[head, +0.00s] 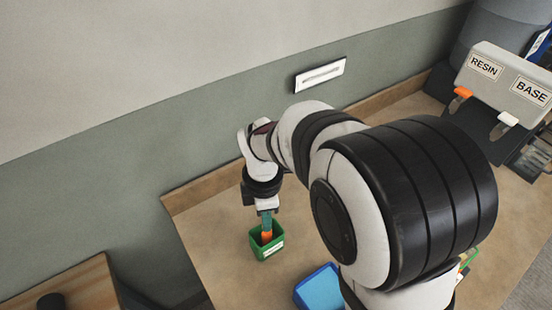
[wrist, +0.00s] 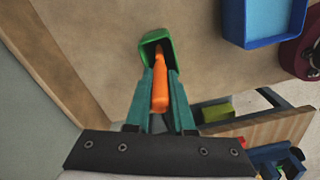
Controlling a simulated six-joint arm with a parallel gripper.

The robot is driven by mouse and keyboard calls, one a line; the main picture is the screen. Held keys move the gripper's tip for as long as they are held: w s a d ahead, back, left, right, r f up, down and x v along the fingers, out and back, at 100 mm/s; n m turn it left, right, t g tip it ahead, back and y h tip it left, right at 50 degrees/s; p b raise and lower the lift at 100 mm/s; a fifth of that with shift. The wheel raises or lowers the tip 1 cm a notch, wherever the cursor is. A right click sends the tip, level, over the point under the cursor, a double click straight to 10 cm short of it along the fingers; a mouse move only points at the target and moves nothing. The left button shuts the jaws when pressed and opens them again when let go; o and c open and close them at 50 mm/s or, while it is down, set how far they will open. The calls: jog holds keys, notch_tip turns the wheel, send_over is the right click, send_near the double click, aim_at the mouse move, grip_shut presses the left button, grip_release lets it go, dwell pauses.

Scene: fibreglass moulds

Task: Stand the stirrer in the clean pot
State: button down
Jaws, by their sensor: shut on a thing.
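My gripper (head: 266,220) points down, its teal fingers shut on the orange stirrer (head: 266,237). In the wrist view the stirrer (wrist: 159,88) lies between the two fingers (wrist: 158,92), its far end over the opening of a green pot (wrist: 155,38). In the head view the green pot (head: 268,253) stands upright on the bench below my gripper, with a pale label too small to read. The stirrer's lower end overlaps the pot's mouth and seems to be inside it; whether it touches the bottom is hidden.
A blue container (head: 319,290) with a light blue inside stands right of the green pot, partly behind my arm. A dark red round thing (wrist: 304,50) lies beyond it. A bin labelled RESIN and BASE (head: 508,82) is far right. The bench left of the pot is bare.

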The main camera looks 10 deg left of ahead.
jog(key=shift+f, duration=0.25)
jog(key=c, duration=0.7)
grip_release()
notch_tip(320, 180, up, 16)
